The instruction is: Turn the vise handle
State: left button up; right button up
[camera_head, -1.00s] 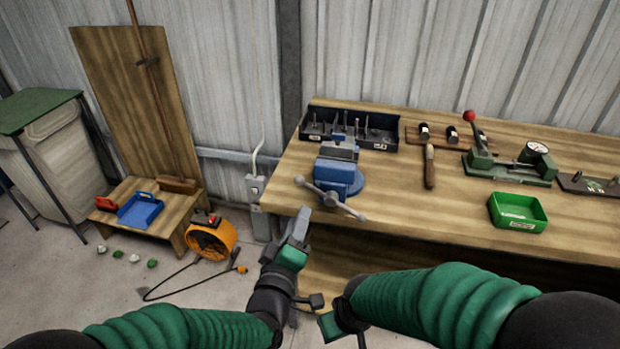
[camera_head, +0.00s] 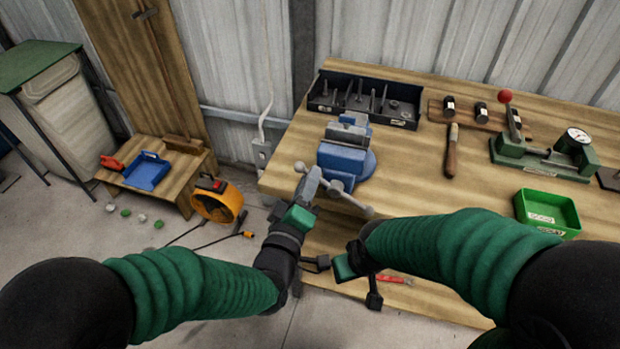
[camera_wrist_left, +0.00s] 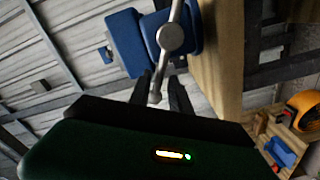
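The blue vise (camera_head: 345,158) is mounted at the bench's near left corner. Its grey handle bar (camera_head: 345,200) slants across the front, with a round knob at each end. My left gripper (camera_head: 310,184) is at the bar's left part and covers some of it in the head view. In the left wrist view, the handle bar (camera_wrist_left: 173,14) runs down from the screw hub, and its end knob lies between the two dark fingers (camera_wrist_left: 162,92). The fingers stand apart, with gaps beside the bar. My right gripper (camera_head: 347,279) is open and empty, low in front of the bench.
A black bin of metal parts (camera_head: 365,98) stands behind the vise. A wooden-handled tool (camera_head: 451,150), a green press (camera_head: 540,157) and a green tray (camera_head: 547,213) lie to the right. An orange reel (camera_head: 218,201) is on the floor at left.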

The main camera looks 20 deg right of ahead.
pick_arm(q)
grip_shut()
jog(key=shift+d, duration=0.1)
jog(key=shift+s+f, duration=0.15)
jog(key=shift+f, duration=0.1)
dwell(0.8)
